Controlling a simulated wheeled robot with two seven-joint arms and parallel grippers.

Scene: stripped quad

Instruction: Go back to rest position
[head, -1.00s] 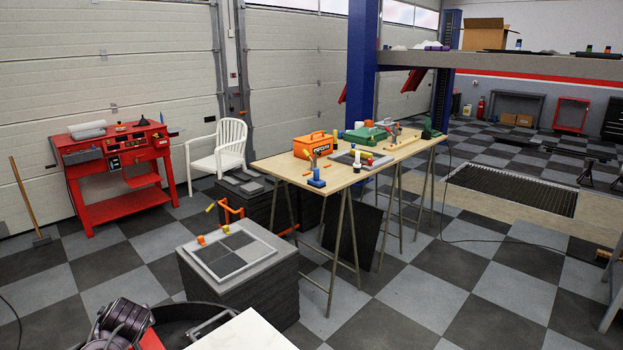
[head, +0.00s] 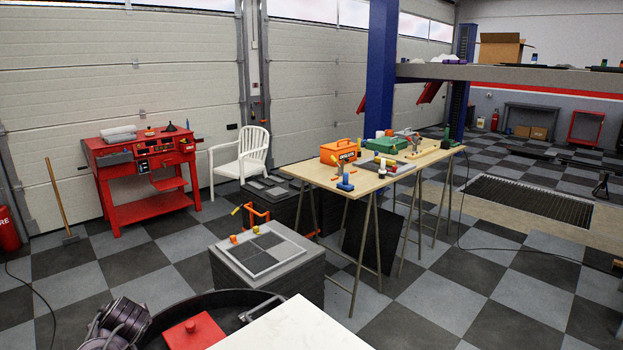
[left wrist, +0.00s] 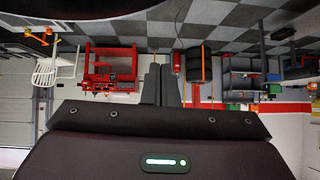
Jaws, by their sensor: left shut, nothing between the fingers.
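My left gripper (left wrist: 163,85) shows in the left wrist view, where the picture is upside down. Its two dark fingers are together, with nothing between them and nothing touching them. In the head view, part of my left arm shows at the lower left corner, and I cannot make out its fingers there. My right gripper is in neither view.
A wooden trestle table (head: 372,186) with an orange toolbox (head: 339,151) stands right of centre. A dark block stack (head: 262,285) with a grey board stands in front. A red workbench (head: 150,207) and white chair (head: 240,160) stand by the wall. Checkered floor at left is mostly free.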

